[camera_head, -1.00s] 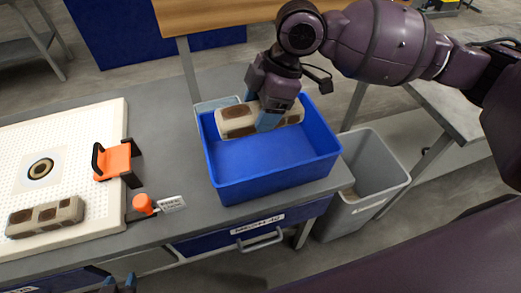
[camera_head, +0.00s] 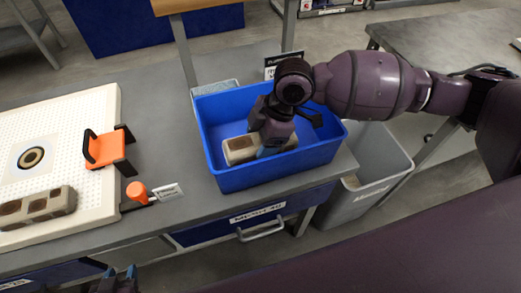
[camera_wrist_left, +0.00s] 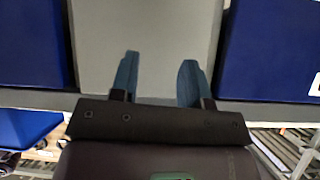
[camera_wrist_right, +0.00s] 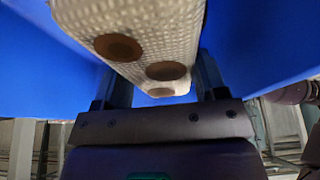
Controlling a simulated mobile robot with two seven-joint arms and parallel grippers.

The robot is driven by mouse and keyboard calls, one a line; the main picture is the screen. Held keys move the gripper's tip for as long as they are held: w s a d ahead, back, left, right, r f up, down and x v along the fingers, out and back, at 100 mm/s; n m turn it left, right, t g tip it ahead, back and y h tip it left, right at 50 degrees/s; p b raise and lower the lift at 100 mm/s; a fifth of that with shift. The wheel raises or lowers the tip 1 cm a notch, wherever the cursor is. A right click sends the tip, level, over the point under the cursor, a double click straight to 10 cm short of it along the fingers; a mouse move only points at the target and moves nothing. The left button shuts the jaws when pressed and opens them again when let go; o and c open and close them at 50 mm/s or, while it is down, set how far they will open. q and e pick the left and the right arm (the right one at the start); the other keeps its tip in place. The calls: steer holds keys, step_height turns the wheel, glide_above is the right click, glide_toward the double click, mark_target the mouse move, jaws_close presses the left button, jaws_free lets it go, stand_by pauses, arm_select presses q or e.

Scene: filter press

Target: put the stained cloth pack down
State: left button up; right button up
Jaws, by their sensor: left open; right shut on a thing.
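The stained cloth pack (camera_head: 240,150) is a beige block, low inside the blue bin (camera_head: 232,178). My right gripper (camera_head: 268,150) reaches down into the bin and is shut on this pack. In the right wrist view the pack (camera_wrist_right: 140,45) shows woven cloth with brown round stains, between the fingers (camera_wrist_right: 160,85). I cannot tell whether it touches the bin floor. A second beige pack with brown stains (camera_head: 38,207) lies on the white perforated plate (camera_head: 85,190) at the left. My left gripper (camera_head: 120,275) is open and empty at the bottom edge; its fingers also show in the left wrist view (camera_wrist_left: 158,80).
An orange clamp-like part (camera_head: 105,148) and an orange knob (camera_head: 137,191) sit at the plate's right edge. A grey waste bin (camera_head: 375,185) stands right of the grey bench (camera_head: 175,120). A labelled blue drawer (camera_head: 225,230) is under the bench.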

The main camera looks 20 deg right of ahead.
step_height(320, 180, down, 4)
steer(key=shift+f+b, duration=0.25)
steer(key=shift+b, duration=0.15)
steer(key=shift+f, duration=0.25)
steer(key=shift+r, duration=0.1)
steer(key=o, duration=0.8)
steer(key=shift+o, duration=0.8)
